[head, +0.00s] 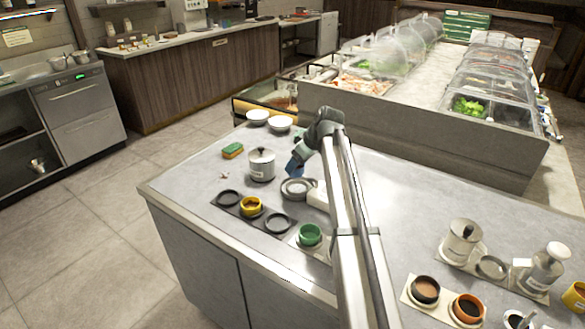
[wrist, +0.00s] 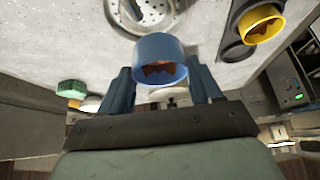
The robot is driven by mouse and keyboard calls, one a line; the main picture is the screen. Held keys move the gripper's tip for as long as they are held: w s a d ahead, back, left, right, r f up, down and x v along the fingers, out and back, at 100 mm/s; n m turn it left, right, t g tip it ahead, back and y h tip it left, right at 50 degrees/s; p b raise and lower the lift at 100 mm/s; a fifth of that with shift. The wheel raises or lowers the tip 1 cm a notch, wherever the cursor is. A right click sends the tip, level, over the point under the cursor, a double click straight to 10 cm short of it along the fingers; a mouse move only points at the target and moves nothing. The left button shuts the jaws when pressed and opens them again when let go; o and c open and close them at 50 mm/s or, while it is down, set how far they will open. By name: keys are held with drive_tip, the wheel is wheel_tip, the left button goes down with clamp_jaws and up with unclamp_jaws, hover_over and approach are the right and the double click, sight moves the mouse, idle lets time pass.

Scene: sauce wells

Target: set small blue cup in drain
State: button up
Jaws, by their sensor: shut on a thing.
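The small blue cup (wrist: 160,60) is between the two fingers of my gripper (head: 295,165), which is shut on it. In the wrist view its open mouth shows, with something reddish brown inside. In the head view my gripper is above the counter beside the round grey drain (head: 297,187), and the cup is hard to tell from the blue fingers. The perforated metal of the drain (wrist: 152,12) also shows at the top of the wrist view, partly cut off. The cup is held apart from it.
A yellow cup (head: 251,206) sits between dark ring wells left of the drain. A green cup (head: 310,236) stands in front. A lidded metal pot (head: 262,165) and a sponge (head: 232,150) are at the left. Brown (head: 425,290) and orange (head: 467,308) cups are at the right.

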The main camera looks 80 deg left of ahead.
sight(303, 174)
drive_tip(key=shift+w+a+n, duration=0.35)
drive_tip(key=shift+n, duration=0.05)
drive_tip(key=shift+f, duration=0.15)
drive_tip(key=shift+f, duration=3.05)
drive_tip(key=shift+f, duration=0.45)
drive_tip(key=o, duration=1.1)
drive_tip(key=shift+r, duration=0.1)
drive_tip(key=shift+r, duration=3.9)
